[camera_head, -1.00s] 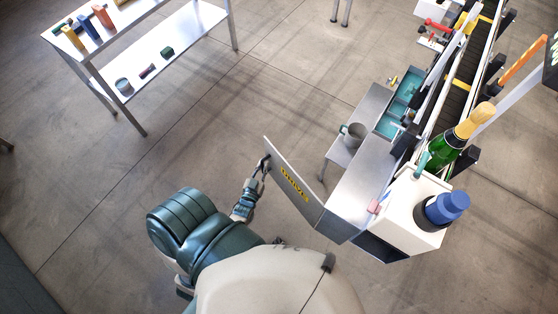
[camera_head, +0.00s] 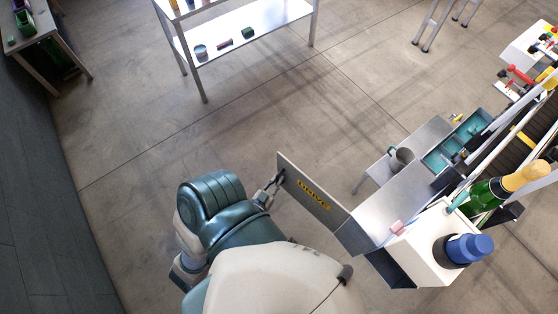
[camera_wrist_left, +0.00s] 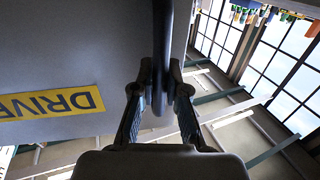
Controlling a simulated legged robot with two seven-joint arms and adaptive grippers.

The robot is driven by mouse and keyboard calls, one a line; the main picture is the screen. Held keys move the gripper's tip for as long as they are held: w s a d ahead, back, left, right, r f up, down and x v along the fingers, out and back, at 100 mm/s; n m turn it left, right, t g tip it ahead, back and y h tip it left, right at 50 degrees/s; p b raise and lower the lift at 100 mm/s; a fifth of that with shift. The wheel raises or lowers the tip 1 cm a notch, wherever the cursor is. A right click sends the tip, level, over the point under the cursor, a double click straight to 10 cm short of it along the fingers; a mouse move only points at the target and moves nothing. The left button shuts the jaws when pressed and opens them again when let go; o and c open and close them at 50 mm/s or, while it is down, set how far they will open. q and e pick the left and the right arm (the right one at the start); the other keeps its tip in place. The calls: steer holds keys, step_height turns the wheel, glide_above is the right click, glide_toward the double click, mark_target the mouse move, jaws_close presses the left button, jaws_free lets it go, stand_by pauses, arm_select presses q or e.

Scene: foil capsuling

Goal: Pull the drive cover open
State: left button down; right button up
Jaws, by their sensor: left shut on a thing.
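The drive cover (camera_head: 312,198) is a grey metal panel with a yellow DRIVE label, swung out from the machine housing (camera_head: 393,212) at the right. My left gripper (camera_head: 272,184) is at the cover's far left edge. In the left wrist view the cover (camera_wrist_left: 60,45) fills the left side, its label upside down. There my left gripper (camera_wrist_left: 163,92) is shut on the dark bar-like handle (camera_wrist_left: 163,50) at the cover's edge. My right gripper is not in view.
A green bottle with gold foil (camera_head: 490,193) and a blue-capped motor (camera_head: 468,249) are at the machine's right end. A grey mug (camera_head: 401,159) stands on a side shelf. A white shelf table (camera_head: 250,30) is at the back.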

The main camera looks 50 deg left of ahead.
arm_select(q)
steer(key=shift+w+a+r, duration=0.1)
steer(key=shift+r, duration=0.05)
steer(key=c, duration=1.4)
jaws_free()
steer(key=shift+c, duration=0.2)
steer(key=v, duration=1.2)
